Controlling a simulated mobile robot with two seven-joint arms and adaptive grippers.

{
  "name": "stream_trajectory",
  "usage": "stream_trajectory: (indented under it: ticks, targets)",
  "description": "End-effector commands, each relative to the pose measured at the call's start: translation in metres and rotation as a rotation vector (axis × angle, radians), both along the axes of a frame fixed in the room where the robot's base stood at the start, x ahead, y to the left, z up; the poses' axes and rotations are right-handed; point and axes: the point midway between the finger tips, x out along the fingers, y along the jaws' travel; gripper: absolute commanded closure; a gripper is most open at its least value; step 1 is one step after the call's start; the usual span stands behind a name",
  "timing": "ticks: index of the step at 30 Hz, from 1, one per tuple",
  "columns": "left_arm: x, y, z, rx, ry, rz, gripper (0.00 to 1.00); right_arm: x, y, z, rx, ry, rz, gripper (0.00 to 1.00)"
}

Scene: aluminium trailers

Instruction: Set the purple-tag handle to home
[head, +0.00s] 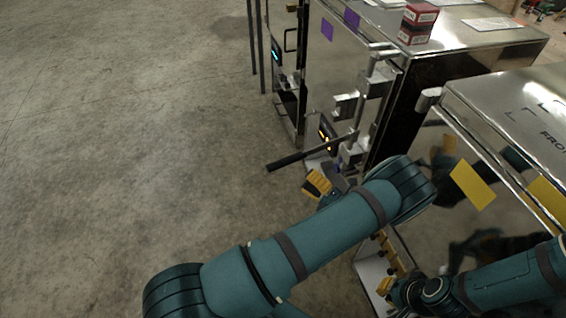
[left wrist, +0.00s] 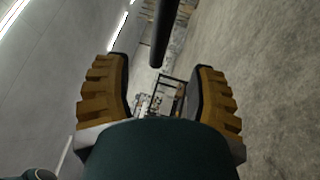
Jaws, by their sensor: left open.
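The purple-tag trailer is a shiny metal cabinet with a purple tag (head: 327,29) on its door face and another (head: 351,17) near its top edge. Its handle (head: 290,160) is a lever with a dark grip, sticking out left from the latch post. My left gripper (head: 317,185) is open just below the handle. In the left wrist view the dark handle (left wrist: 165,35) comes down from the top, its end showing between the open fingers (left wrist: 160,75); whether it is inside them is unclear. My right gripper (head: 385,265) is low beside the yellow-tag trailer, partly hidden by my arms.
The yellow-tag trailer (head: 510,110) stands close on the right, with a yellow tag (head: 473,186) on its mirror-like door. Small red boxes (head: 418,22) sit on top of the purple-tag trailer. The concrete floor (head: 120,140) at left is clear.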

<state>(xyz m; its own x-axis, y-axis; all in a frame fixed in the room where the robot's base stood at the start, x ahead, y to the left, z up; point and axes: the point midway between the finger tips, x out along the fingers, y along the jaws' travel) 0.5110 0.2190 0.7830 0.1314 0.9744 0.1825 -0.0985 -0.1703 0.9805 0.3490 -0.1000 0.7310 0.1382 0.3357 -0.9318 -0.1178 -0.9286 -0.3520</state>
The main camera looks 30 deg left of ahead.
Motion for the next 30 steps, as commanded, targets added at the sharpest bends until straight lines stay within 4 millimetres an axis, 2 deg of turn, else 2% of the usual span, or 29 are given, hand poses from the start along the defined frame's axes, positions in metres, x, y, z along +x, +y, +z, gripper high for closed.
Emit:
stream_trajectory:
  ticks: [3,9,15,21,28,29,30]
  targets:
    - [0.003,0.025,0.004,0.0,0.0,0.004,0.43,0.0,0.0,-0.001,0.0,-0.001,0.0,1.0]
    - [0.007,0.062,0.011,0.0,-0.001,0.004,0.43,0.001,0.0,-0.003,0.0,-0.002,-0.001,1.0]
    - [0.011,0.087,0.016,-0.003,-0.002,0.002,0.43,0.001,0.0,-0.005,0.0,-0.003,-0.001,1.0]
    - [0.012,0.097,0.017,-0.002,0.0,0.002,0.43,0.001,0.0,-0.006,0.0,-0.003,-0.001,1.0]
    - [0.012,0.097,0.018,-0.002,-0.001,0.002,0.43,0.001,0.0,-0.005,0.0,-0.003,-0.001,1.0]
    - [0.012,0.097,0.018,-0.002,-0.001,0.002,0.41,0.001,0.0,-0.005,0.0,-0.003,-0.001,1.0]
    - [0.012,0.097,0.018,-0.002,-0.001,0.002,0.55,0.001,0.0,-0.005,0.0,-0.003,-0.001,1.0]
